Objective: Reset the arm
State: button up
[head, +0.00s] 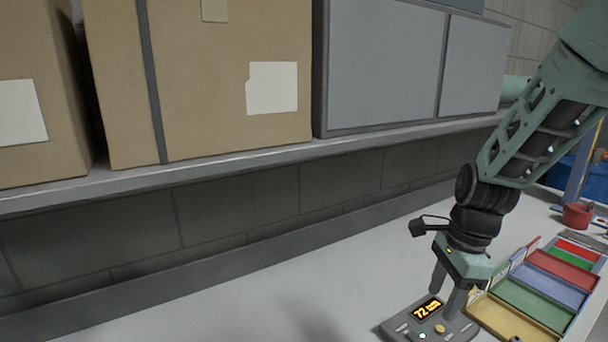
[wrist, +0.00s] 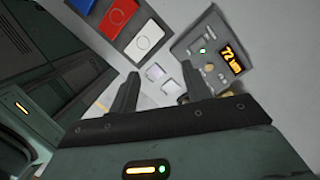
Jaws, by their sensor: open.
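My gripper (head: 453,293) is at the lower right of the head view, pointing down at the end of my green arm. Its two fingers are apart, with nothing seen between them. It is just above or beside a grey control box (head: 430,321) with a lit orange display reading 72. In the wrist view the open fingers (wrist: 160,92) show above the white surface. The control box (wrist: 205,50) shows at the upper right there, close to the right finger. Whether a finger touches it, I cannot tell.
Coloured trays (head: 530,300) stand right of the gripper on the white bench (head: 240,318). A shelf (head: 230,160) with cardboard boxes (head: 215,90) and grey cabinets (head: 390,65) runs above the bench. A red pot (head: 577,215) stands farther right. The bench left of the control box is clear.

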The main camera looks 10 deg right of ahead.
jog(key=s+a+n+b, duration=0.1)
jog(key=s+a+n, duration=0.7)
jog(key=n, duration=0.6)
jog(key=s+a+r+n+h+b, duration=0.1)
jog(key=s+a+n+b, duration=0.1)
jog(key=s+a+n, duration=0.7)
jog(key=n, duration=0.4)
jog(key=shift+s+a+r+n, duration=0.2)
jog(key=shift+s+a+n, duration=0.1)
jog(key=shift+n, duration=0.1)
